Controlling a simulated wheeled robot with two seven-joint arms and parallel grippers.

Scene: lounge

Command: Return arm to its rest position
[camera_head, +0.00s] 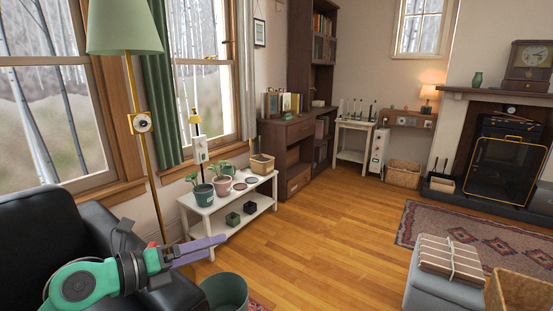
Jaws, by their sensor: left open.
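My left arm comes in from the lower left, green and black, in front of a black armchair (42,215). My left gripper (222,243) points to the right with its purple-grey fingers. It is open, and I see nothing between the fingers. It is in front of the near end of a low white plant bench (198,229) and above a dark green bin (226,291). My right gripper is not in view.
Potted plants (203,194) and a woven basket (262,163) stand on the bench. A floor lamp (150,177) rises behind the armchair. A grey ottoman (432,290) bears a tied bundle (450,259) at right. The wooden floor (320,225) between is clear.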

